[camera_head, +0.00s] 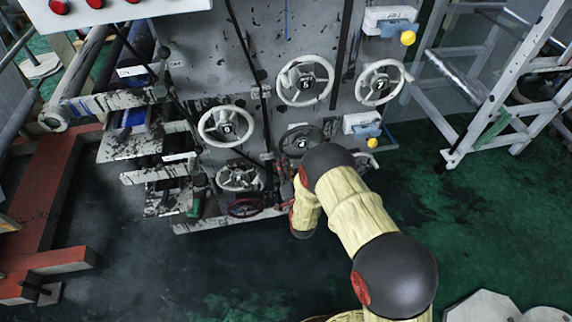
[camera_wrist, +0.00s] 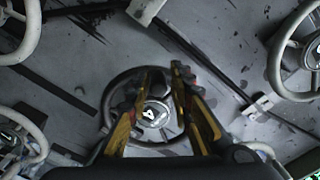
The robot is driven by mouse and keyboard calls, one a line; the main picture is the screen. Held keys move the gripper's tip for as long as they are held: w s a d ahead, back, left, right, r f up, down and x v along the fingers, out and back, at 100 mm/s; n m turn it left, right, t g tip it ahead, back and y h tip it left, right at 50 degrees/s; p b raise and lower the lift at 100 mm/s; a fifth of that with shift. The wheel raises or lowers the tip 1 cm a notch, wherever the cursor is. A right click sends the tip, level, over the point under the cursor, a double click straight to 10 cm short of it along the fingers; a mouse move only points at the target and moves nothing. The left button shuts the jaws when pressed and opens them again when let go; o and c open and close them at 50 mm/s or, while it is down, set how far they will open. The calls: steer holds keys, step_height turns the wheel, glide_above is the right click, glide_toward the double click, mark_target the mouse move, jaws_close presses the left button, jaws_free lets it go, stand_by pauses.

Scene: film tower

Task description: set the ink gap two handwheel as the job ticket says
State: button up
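A dark handwheel (camera_head: 302,140) with a pale marked hub is on the grey machine panel. In the wrist view a dark handwheel (camera_wrist: 154,114) with a similar hub lies straight in front of my gripper (camera_wrist: 158,78). The two yellow fingers stand apart with the hub showing between them, and the fingertips overlap the wheel's upper part. I cannot tell whether they touch the rim. In the head view my wrist and arm hide most of the gripper. No label naming ink gap two is readable, and no job ticket can be made out.
White handwheels sit above (camera_head: 305,80), upper right (camera_head: 380,82), left (camera_head: 225,127) and lower left (camera_head: 240,178). A red wheel (camera_head: 245,208) is lower still. Yellow knobs (camera_head: 407,38) are at right. A white ladder (camera_head: 500,85) stands right; green floor (camera_head: 470,210) is open below it.

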steer(key=shift+o, duration=1.2)
steer(key=v, duration=1.2)
